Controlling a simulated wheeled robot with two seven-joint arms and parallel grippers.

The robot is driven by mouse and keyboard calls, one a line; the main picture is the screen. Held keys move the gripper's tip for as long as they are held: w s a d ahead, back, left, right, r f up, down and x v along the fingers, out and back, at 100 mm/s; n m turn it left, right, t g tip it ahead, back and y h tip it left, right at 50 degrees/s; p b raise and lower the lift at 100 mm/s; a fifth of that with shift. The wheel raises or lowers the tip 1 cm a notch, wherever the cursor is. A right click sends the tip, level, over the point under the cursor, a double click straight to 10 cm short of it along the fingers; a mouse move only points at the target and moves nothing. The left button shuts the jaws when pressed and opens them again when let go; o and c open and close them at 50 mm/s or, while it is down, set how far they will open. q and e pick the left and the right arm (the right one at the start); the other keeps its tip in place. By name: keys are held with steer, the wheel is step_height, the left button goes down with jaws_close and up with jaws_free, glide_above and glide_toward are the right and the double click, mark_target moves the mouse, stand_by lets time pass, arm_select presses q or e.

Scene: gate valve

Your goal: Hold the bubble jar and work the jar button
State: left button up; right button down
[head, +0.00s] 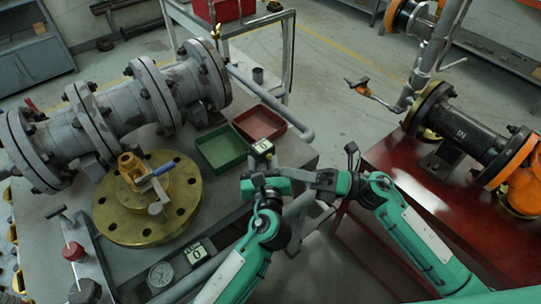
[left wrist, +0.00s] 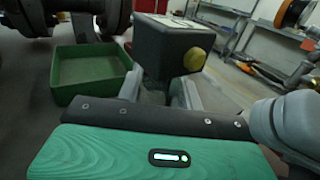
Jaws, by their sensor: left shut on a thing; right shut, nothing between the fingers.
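The bubble jar (head: 262,148) is a small dark block with a pale label on top. In the left wrist view the jar (left wrist: 170,45) is large, with a round yellow button (left wrist: 195,60) on its right face. My left gripper (head: 262,164) is shut on the jar and holds it up near the table's right edge; its fingers show below the jar in the left wrist view. My right gripper (head: 290,174) is shut and empty, pointing left, just below and right of the jar. I cannot tell whether it touches my left gripper.
A green tray (head: 222,148) and a red tray (head: 262,122) lie behind the jar. A grey flanged pipe (head: 120,112) and a brass flange (head: 112,218) fill the table's left. A red table (head: 420,190) with a black pipe (head: 470,132) stands right, across a gap.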

steer(key=shift+s+d, duration=0.85)
steer(key=shift+s, duration=0.25)
arm_select(q)
steer(key=o, duration=1.2)
